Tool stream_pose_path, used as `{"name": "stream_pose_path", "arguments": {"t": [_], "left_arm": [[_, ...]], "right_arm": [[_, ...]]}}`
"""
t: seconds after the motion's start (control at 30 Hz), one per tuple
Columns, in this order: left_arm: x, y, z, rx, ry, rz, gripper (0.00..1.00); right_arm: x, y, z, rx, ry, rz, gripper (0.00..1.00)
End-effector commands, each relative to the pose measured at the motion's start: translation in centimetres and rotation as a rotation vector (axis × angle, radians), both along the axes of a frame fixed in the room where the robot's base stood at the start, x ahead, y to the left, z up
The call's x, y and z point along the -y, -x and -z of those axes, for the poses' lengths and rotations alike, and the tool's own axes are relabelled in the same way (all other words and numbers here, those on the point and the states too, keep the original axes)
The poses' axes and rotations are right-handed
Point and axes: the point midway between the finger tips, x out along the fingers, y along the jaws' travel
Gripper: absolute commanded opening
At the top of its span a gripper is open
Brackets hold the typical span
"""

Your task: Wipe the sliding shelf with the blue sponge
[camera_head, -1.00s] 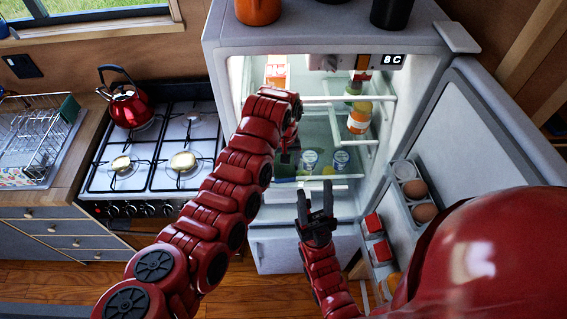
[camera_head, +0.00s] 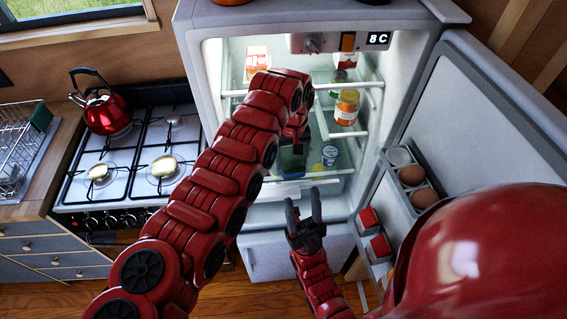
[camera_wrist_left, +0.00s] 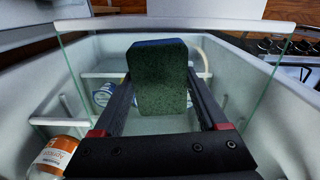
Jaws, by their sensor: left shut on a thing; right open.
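My left gripper (camera_wrist_left: 160,90) is shut on the sponge (camera_wrist_left: 160,84), which stands upright between its fingers. The sponge shows a dark green face and a blue top edge. In the head view my left gripper (camera_head: 293,150) is inside the open fridge, partly hidden by its own arm. A glass shelf with a white front rail (camera_wrist_left: 175,27) shows in the left wrist view, close around the sponge; I cannot tell whether they touch. In the head view, a low white shelf edge (camera_head: 300,184) lies below the gripper. My right gripper (camera_head: 303,202) is open and empty in front of the fridge.
The open fridge door (camera_head: 480,110) holds eggs (camera_head: 412,174) on the right. A stove with a red kettle (camera_head: 106,112) is left.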

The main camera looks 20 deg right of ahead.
Motion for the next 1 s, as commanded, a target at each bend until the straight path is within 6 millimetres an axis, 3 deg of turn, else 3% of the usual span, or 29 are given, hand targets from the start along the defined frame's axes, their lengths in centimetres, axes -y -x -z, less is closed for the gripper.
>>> {"name": "stream_pose_path", "arguments": {"t": [0.03,0.23,0.6,1.0], "left_arm": [[0.3,0.0,0.5,0.003,-0.001,0.003,0.31],[1.3,0.2,0.6,0.005,-0.001,0.003,0.31],[1.9,0.5,0.3,0.001,0.003,0.001,0.31],[-1.2,-0.6,0.5,0.002,0.004,-0.003,0.31]], "right_arm": [[0.0,0.0,1.1,0.000,0.000,0.000,0.50],[0.0,0.0,3.0,0.000,0.000,0.000,0.50],[0.0,0.0,4.4,0.000,0.000,0.000,0.50],[0.0,0.0,7.3,0.000,0.000,0.000,0.50]]}}
